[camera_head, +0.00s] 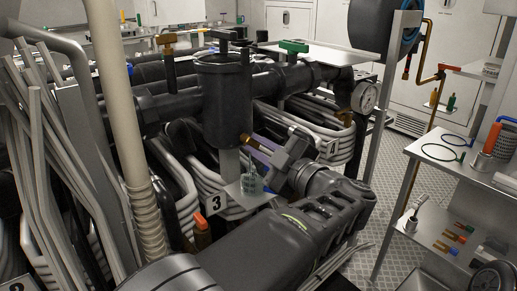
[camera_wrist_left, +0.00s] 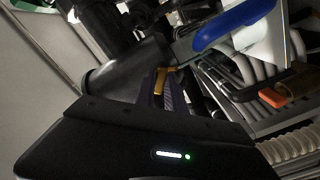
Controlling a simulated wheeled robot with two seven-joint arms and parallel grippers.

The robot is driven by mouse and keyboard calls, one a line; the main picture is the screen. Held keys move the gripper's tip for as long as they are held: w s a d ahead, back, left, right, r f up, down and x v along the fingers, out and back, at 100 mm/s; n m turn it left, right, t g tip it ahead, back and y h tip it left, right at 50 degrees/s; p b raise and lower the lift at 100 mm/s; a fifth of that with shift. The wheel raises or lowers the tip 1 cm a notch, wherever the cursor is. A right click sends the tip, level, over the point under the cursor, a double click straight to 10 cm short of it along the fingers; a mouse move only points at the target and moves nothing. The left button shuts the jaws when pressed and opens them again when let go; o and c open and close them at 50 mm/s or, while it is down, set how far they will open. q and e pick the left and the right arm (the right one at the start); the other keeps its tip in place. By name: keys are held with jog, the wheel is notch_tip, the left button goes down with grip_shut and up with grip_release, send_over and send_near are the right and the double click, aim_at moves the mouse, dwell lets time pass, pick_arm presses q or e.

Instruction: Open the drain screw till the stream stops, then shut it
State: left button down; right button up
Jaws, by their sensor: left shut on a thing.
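A dark upright cylinder (camera_head: 224,105) stands in the pipework in the head view, left of centre. A brass-coloured drain screw (camera_head: 246,139) sticks out from its lower right side. My left gripper (camera_head: 254,145) reaches it from the lower right, with purplish fingers shut on it. In the left wrist view the fingers (camera_wrist_left: 160,90) close around the brass piece (camera_wrist_left: 161,78), beside the dark cylinder body (camera_wrist_left: 125,68). A small greyish container (camera_head: 251,183) stands on a plate below the gripper. I cannot make out a stream. My right gripper is not in view.
Dark pipes and bundled pale hoses surround the cylinder. A sign marked 3 (camera_head: 216,203) and an orange-tipped valve (camera_head: 201,229) are close below. A pressure gauge (camera_head: 365,97) is at the right. A metal shelf (camera_head: 424,151) stands at far right, with patterned floor between.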

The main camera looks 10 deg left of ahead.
pick_arm(q)
jog(key=n+b, duration=0.3)
jog(key=n, duration=0.3)
jog(key=shift+f, duration=0.15)
jog(key=shift+n+b, duration=0.85)
jog(key=shift+n, duration=0.25)
jog(key=shift+n+b, duration=0.7)
jog(key=shift+n, duration=0.2)
jog(key=n+b, duration=0.9)
jog(key=n, duration=0.1)
jog(key=shift+f+b, duration=0.1)
jog(key=shift+b, duration=0.2)
jog(key=shift+n+b, duration=0.9)
jog(key=shift+n, duration=0.2)
jog(key=shift+r+n+b, duration=0.2)
jog(key=shift+n+b, duration=0.25)
jog(key=shift+n, duration=0.25)
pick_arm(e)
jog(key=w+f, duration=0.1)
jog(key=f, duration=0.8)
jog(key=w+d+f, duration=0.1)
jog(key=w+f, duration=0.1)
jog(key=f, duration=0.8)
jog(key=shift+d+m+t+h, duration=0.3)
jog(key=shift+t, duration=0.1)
pick_arm(q)
jog(key=c, duration=1.4)
grip_release()
jog(key=shift+r, duration=0.1)
